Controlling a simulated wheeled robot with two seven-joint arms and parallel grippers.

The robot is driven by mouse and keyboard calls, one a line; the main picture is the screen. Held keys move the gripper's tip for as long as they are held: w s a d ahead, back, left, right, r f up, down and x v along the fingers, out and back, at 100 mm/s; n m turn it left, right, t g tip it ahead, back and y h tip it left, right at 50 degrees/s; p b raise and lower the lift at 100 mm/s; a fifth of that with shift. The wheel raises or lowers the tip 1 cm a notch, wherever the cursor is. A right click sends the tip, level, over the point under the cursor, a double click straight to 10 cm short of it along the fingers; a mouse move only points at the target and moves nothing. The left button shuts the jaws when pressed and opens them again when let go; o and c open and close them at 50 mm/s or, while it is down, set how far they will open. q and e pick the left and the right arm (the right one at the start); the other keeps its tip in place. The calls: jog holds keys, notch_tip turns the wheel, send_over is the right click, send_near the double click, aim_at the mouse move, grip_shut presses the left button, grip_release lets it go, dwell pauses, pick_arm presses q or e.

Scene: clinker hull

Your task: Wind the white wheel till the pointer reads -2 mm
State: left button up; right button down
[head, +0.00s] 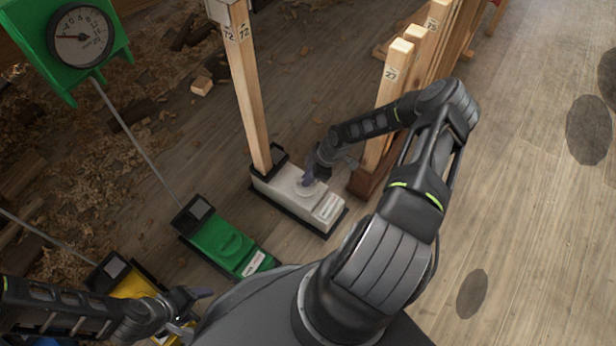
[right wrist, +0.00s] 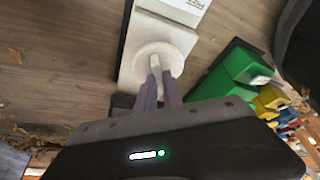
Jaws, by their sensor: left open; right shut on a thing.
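The white wheel (head: 307,190) lies on top of a white block-shaped unit (head: 270,186) at the foot of a wooden post. In the right wrist view the wheel (right wrist: 178,46) is a round disc with a raised grip. My right gripper (head: 308,178) is shut on that grip, and its purple fingers (right wrist: 159,85) reach it from below in the wrist view. My left gripper (head: 193,302) is open and empty, low at the left. A green dial (head: 82,36) has a pointer aimed left; no readable pointer for the white unit shows.
A green unit (head: 226,243) and a yellow unit (head: 128,284) stand left of the white one. Wooden posts (head: 386,95) numbered 27 and 75 stand close to my right arm. Wood shavings cover the upper left floor.

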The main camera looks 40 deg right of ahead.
aim_at(315, 187)
jog(key=shift+a+r+m+p, duration=0.15)
jog(key=shift+m+p, duration=0.25)
jog(key=shift+m, duration=0.3)
jog(key=shift+m+t+h, duration=0.4)
jog(key=shift+m+t, duration=0.1)
jog(key=shift+m, duration=0.3)
jog(key=c, duration=1.5)
grip_release()
jog(key=shift+p+v, duration=1.45)
jog(key=shift+v, duration=2.35)
